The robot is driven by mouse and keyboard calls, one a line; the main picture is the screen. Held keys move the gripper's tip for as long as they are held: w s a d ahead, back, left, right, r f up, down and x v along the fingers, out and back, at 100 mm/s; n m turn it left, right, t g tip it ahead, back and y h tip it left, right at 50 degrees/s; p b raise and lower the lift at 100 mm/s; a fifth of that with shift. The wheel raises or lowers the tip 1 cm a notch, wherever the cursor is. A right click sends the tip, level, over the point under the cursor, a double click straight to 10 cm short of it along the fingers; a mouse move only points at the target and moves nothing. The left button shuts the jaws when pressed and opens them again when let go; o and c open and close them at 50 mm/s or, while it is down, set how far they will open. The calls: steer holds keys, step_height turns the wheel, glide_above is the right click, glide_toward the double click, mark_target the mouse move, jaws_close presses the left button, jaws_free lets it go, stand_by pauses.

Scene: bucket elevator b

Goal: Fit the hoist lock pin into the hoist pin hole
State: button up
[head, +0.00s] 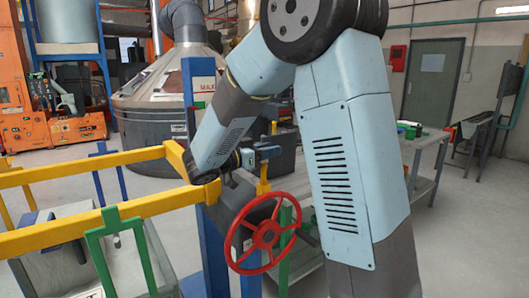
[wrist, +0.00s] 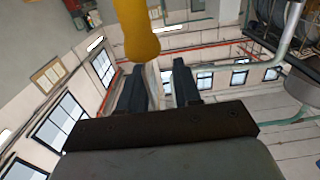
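My gripper (head: 268,153) is at the end of my arm, left of centre in the head view, close to a yellow upright piece (head: 263,186) above the red handwheel. In the wrist view its two dark fingers (wrist: 160,88) stand apart, with a pale strip visible between them. A rounded yellow part (wrist: 136,30) comes down from the top edge, ending just above and between the fingers. I cannot tell whether this is the hoist lock pin or part of the frame, or whether it touches the fingers. I cannot make out the hoist pin hole.
A red handwheel (head: 265,234) stands below my gripper. Yellow rails (head: 85,168) and a blue post (head: 203,90) are to its left. A green frame (head: 118,222) is at lower left. A grey workbench (head: 424,165) stands behind my arm. Open floor lies at right.

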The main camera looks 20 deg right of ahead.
jaws_close()
stand_by(0.3)
stand_by(0.3)
